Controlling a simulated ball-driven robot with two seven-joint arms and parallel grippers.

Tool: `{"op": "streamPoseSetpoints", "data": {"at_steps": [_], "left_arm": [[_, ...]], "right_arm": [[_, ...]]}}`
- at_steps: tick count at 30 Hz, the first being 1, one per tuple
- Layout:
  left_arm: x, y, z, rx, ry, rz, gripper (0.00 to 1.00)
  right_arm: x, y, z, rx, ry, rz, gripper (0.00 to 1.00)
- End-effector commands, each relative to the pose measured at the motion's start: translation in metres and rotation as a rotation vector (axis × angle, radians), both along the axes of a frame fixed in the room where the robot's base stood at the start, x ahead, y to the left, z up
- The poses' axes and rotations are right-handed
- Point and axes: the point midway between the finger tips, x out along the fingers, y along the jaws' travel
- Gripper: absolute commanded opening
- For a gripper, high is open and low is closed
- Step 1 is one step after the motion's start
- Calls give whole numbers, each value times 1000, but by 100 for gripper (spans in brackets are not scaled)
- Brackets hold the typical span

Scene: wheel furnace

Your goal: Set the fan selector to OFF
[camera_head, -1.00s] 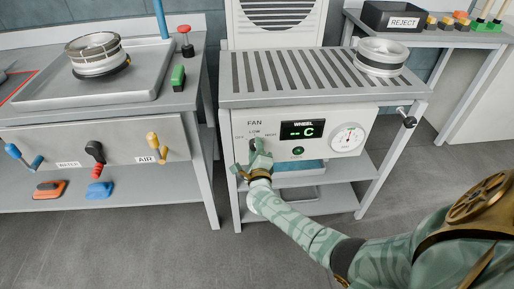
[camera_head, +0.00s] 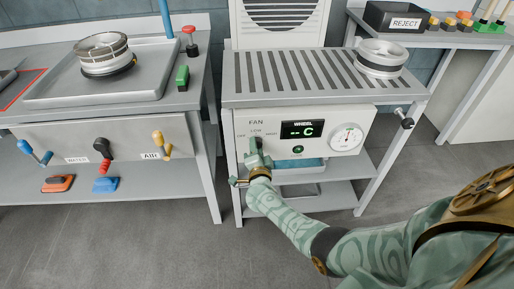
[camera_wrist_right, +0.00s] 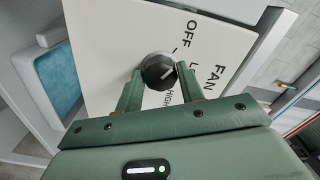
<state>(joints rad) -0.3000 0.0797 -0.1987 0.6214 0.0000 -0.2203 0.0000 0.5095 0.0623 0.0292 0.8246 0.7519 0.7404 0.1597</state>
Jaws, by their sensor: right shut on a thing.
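The fan selector is a dark round knob (camera_wrist_right: 157,71) on the white panel, with OFF, LOW and HIGH printed around it. In the wrist view its white pointer line appears to face the LOW label, which is partly hidden by a finger. My right gripper (camera_wrist_right: 156,88) is shut on the knob, with one green finger on each side. In the head view my right gripper (camera_head: 256,153) is at the left part of the fan panel (camera_head: 325,122), covering most of the knob. My left gripper is not in view.
The panel also carries a green display (camera_head: 297,130), a green button (camera_head: 297,150) and a round gauge (camera_head: 347,138). A slatted top with a wheel (camera_head: 380,58) is above it. A bench with coloured levers (camera_head: 103,147) stands to the left. Grey floor is open in front.

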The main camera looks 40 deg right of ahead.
Motion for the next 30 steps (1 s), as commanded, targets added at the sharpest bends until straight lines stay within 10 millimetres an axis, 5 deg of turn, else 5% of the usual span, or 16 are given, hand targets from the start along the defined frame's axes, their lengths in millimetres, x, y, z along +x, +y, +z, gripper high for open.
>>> {"op": "streamPoseSetpoints", "data": {"at_steps": [24, 25, 26, 27, 30], "left_arm": [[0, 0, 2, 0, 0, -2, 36], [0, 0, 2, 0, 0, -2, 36], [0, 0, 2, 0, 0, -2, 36], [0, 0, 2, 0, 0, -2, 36], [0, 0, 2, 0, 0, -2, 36]], "right_arm": [[-1, 1, -4, -103, 71, 2, 15], [-2, 1, -4, -102, 70, 2, 44], [-1, 1, -4, -102, 70, 2, 52], [-1, 1, -3, -103, 70, 3, 59], [-1, 1, -2, -103, 68, 1, 59]]}}
